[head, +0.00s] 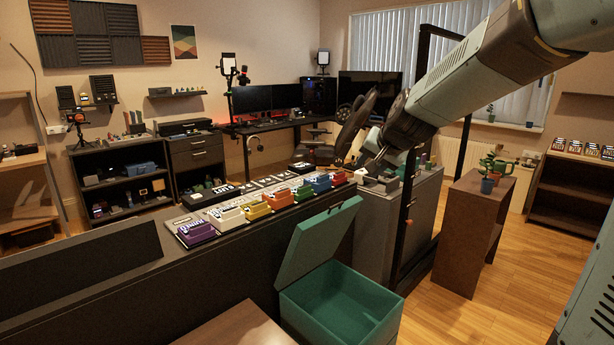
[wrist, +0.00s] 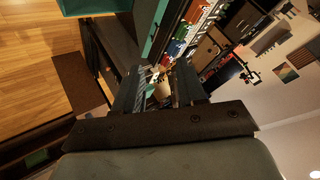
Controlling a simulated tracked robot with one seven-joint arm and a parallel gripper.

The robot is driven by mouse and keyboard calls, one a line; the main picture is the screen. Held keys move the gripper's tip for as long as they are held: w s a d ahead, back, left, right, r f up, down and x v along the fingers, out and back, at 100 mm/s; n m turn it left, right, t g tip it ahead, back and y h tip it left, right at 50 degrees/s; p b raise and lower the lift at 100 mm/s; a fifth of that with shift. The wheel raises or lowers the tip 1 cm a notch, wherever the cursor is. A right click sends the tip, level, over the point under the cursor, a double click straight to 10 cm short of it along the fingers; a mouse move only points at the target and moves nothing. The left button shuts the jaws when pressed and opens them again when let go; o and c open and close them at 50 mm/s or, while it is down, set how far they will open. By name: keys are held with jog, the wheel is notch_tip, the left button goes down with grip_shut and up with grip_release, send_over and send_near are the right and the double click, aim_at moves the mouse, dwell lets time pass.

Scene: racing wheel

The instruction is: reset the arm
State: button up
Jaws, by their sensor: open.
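My arm reaches in from the upper right of the head view and slopes down to the left. My gripper (head: 374,170) is at its lower end, in front of the grey cabinet (head: 425,205) and past the right end of the row of coloured boxes (head: 270,200). In the wrist view my gripper (wrist: 158,88) shows two dark fingers spread apart. A small tan and white thing (wrist: 162,90) shows in the gap between them; I cannot tell how far beyond them it is. Nothing is visibly clamped. The fingertips are small and partly lost against dark things in the head view.
An open green bin (head: 340,305) with its lid raised stands below the dark counter (head: 110,265). A dark upright post (head: 404,215) stands close to my gripper. A brown stand with plants (head: 468,225) is to the right. Wooden floor (head: 475,315) is clear at the lower right.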

jog(key=s+d+n+g+h, duration=0.1)
jog(key=s+d, duration=0.1)
jog(key=s, duration=0.8)
jog(key=s+d+f+n+g+h, duration=0.1)
jog(key=s+d+n, duration=0.1)
jog(key=s, duration=0.8)
jog(key=s+d+n+g, duration=0.1)
jog(key=s+d, duration=0.3)
jog(key=s, duration=0.6)
jog(key=shift+f+h, duration=0.35)
jog(key=shift+h, duration=0.05)
